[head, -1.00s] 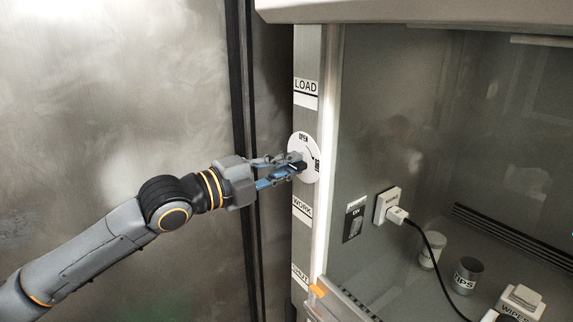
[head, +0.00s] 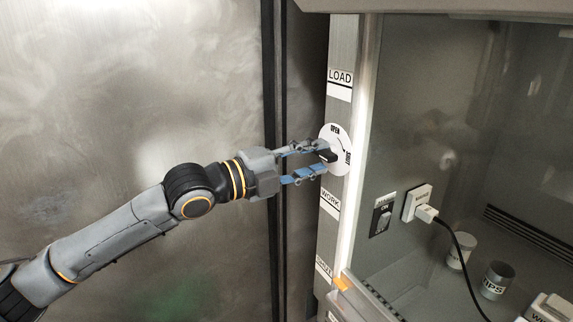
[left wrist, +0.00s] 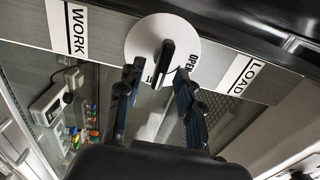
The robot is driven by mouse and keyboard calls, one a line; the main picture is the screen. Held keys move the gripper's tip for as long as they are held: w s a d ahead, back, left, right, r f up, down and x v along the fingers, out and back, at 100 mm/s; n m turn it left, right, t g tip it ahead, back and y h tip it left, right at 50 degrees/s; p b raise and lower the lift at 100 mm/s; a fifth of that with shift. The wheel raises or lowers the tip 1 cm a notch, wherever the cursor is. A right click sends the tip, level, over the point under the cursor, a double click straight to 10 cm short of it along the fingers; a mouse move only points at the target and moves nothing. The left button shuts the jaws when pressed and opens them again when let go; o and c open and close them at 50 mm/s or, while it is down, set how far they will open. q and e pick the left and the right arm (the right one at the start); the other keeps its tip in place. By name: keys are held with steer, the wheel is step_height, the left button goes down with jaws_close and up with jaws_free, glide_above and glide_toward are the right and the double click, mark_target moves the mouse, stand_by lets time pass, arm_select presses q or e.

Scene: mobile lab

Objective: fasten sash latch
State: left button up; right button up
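The sash latch is a black turn handle (head: 327,155) on a white round dial (head: 341,142), mounted on the metal post. The dial reads OPEN at its top and has a second label at its right, too small to read surely. The handle lies roughly across the post, its end toward that second label. My left gripper (head: 324,159) is open, its two fingers apart at either side of the handle. In the left wrist view the handle (left wrist: 164,60) shows between and just beyond the fingertips, with gaps at both sides. My right gripper is not in view.
The post carries LOAD (head: 340,84) and WORK (head: 330,202) labels. A glass-fronted cabinet is at the right, with a switch (head: 382,215), a plugged-in outlet (head: 416,203) and cups (head: 496,281) inside. An orange marker (head: 343,283) sits low on the post. The metal wall (head: 130,80) at left is bare.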

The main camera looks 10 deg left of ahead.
arm_select(q)
steer(key=v, duration=1.1)
steer(key=shift+d, duration=0.15)
